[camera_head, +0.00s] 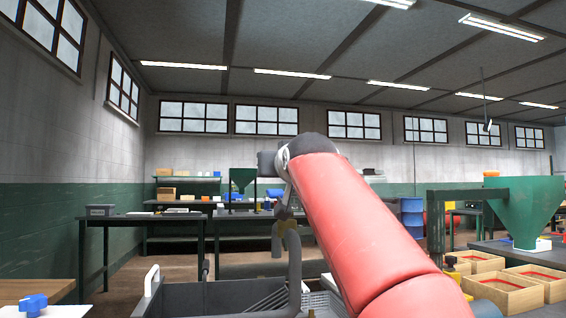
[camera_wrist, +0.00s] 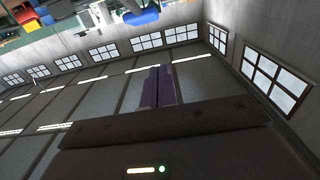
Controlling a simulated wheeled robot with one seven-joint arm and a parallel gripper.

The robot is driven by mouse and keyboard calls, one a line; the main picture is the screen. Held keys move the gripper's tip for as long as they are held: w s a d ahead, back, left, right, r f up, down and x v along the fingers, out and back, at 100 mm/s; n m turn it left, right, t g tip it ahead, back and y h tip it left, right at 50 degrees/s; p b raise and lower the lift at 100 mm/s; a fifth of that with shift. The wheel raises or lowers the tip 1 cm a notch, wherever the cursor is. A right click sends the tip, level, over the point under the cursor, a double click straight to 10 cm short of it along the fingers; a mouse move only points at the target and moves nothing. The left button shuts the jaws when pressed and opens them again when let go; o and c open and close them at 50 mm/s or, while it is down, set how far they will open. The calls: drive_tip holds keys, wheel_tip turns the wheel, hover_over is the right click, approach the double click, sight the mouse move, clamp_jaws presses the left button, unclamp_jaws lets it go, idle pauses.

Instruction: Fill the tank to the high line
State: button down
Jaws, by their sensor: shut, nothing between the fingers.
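A dark grey basin (camera_head: 210,298), which may be the tank, stands low in front of me in the head view. No high line or liquid level can be made out. My red arm reaches forward over the right side of the basin. My gripper shows in the wrist view as two purple fingers (camera_wrist: 159,82), closed together and empty, against the ceiling and windows. In the head view its fingers are not clear behind my arm.
A blue valve-like part (camera_head: 35,302) sits on a white block at the lower left. A dark table (camera_head: 150,217) stands behind on the left. Wooden boxes (camera_head: 505,292) and a green hopper (camera_head: 527,208) are on the right. Some floor is bare left of the basin.

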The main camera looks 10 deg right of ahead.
drive_tip(key=shift+w+f+b, duration=0.4)
drive_tip(key=shift+w+f, duration=1.55)
drive_tip(key=shift+w, duration=0.3)
